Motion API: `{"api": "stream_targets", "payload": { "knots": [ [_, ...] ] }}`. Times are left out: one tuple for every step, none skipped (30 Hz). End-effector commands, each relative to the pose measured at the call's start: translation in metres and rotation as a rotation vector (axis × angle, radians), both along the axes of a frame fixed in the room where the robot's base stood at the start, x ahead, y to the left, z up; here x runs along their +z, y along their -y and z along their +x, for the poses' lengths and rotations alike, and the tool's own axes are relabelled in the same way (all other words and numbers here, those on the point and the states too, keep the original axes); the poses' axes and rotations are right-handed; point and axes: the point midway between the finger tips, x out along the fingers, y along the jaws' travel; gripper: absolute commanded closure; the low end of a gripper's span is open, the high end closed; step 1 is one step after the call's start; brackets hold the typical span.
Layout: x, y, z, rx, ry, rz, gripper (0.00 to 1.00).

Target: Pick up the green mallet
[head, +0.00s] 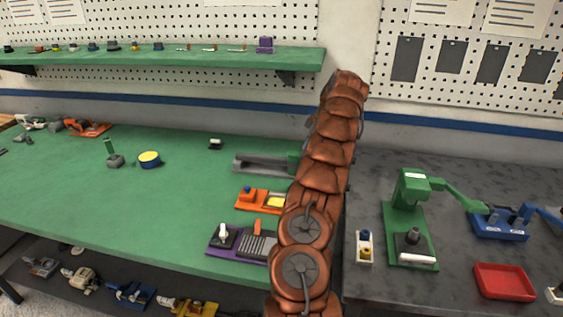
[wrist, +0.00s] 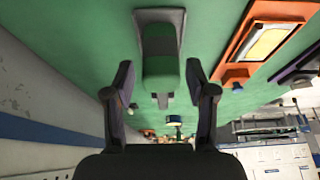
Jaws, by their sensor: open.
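A small tool with an upright green handle and a grey head (head: 115,160), which looks like the green mallet, stands on the green bench at the left in the head view. I cannot clearly make it out in the wrist view. My gripper (wrist: 158,78) is open and empty in the wrist view, its two dark fingers apart. A green block on a grey fixture (wrist: 160,70) appears between the fingers; I cannot tell how far beyond them it is. In the head view my gripper is hidden behind my arm.
A blue-and-yellow round tin (head: 149,160) stands right of the mallet. The grey fixture (head: 262,164), an orange tray (head: 245,205) and a purple tray (head: 222,250) lie near my arm. A green shelf (head: 160,58) hangs above. The bench's middle left is clear.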

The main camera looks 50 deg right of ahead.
Motion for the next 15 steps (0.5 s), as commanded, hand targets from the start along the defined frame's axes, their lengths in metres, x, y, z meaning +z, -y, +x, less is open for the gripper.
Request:
{"api": "stream_targets", "payload": {
  "knots": [
    [0.000, -0.004, 0.008, 0.002, 0.000, 0.000, 0.44],
    [0.000, -0.006, 0.012, 0.003, 0.000, 0.000, 0.44],
    [0.000, -0.009, 0.016, 0.003, 0.000, 0.000, 0.44],
    [0.001, -0.011, 0.020, 0.002, 0.000, 0.000, 0.44],
    [0.002, -0.014, 0.025, 0.003, 0.000, 0.001, 0.44],
    [0.002, -0.018, 0.031, 0.004, -0.001, 0.004, 0.44],
    [0.002, -0.021, 0.036, 0.004, -0.001, 0.005, 0.44],
    [0.002, -0.023, 0.041, 0.004, -0.001, 0.005, 0.44],
    [0.003, -0.026, 0.047, 0.005, -0.001, 0.004, 0.44],
    [0.004, -0.028, 0.052, 0.004, 0.000, 0.002, 0.44],
    [0.004, -0.030, 0.057, 0.004, 0.001, 0.001, 0.44],
    [0.004, -0.033, 0.063, 0.004, 0.001, 0.001, 0.44],
    [0.004, -0.036, 0.067, 0.003, -0.001, 0.002, 0.44],
    [0.003, -0.039, 0.071, 0.003, -0.002, 0.004, 0.44],
    [0.003, -0.042, 0.077, 0.003, -0.002, 0.004, 0.44]
  ]
}}
